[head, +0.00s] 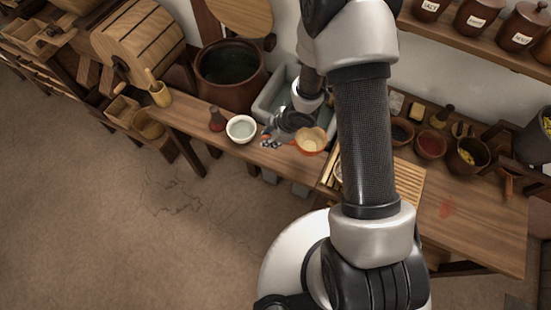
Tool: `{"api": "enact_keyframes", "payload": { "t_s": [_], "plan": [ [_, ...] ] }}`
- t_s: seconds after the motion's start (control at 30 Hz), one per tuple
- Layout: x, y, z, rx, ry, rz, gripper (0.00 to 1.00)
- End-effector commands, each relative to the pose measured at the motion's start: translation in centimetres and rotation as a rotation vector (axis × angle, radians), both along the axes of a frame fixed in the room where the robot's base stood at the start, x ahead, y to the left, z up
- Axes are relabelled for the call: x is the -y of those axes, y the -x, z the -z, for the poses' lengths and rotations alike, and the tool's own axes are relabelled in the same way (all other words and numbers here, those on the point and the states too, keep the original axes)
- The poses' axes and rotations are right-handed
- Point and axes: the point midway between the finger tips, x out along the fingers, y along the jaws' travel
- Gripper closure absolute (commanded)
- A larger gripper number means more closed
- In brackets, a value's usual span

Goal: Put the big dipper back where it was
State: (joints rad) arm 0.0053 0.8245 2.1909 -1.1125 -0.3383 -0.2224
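My gripper (268,139) is low over the wooden bench (200,116), between a white bowl (241,129) and an orange-rimmed bowl with a pale inside (311,140). It points left and down. Its fingers are small and partly hidden by the gripper body, so I cannot tell whether they are open or shut, or whether they hold anything. I cannot make out the big dipper for certain. A yellow cup (161,97) with a handle-like piece sticking up stands at the bench's left end.
Behind are a large brown vat (231,68) and a grey-green basin (270,98). Several bowls, including a red-filled one (431,145), crowd the right. My arm hides part of the bench. The left floor is clear.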

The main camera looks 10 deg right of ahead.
Motion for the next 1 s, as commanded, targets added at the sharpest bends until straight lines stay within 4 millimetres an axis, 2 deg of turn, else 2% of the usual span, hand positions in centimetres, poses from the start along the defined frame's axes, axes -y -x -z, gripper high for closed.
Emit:
{"api": "enact_keyframes", "payload": {
  "t_s": [0.03,0.23,0.47,0.73,1.0],
  "plan": [
    [0.0,0.1,2.2,-0.002,-0.001,0.0,1.0],
    [0.0,0.0,6.3,-0.001,0.0,0.001,1.0],
    [0.0,-0.1,7.8,0.003,-0.001,-0.001,1.0],
    [0.0,0.0,11.6,0.0,-0.001,0.0,1.0],
    [0.0,-0.1,11.7,0.003,0.0,-0.001,1.0]
  ]
}}
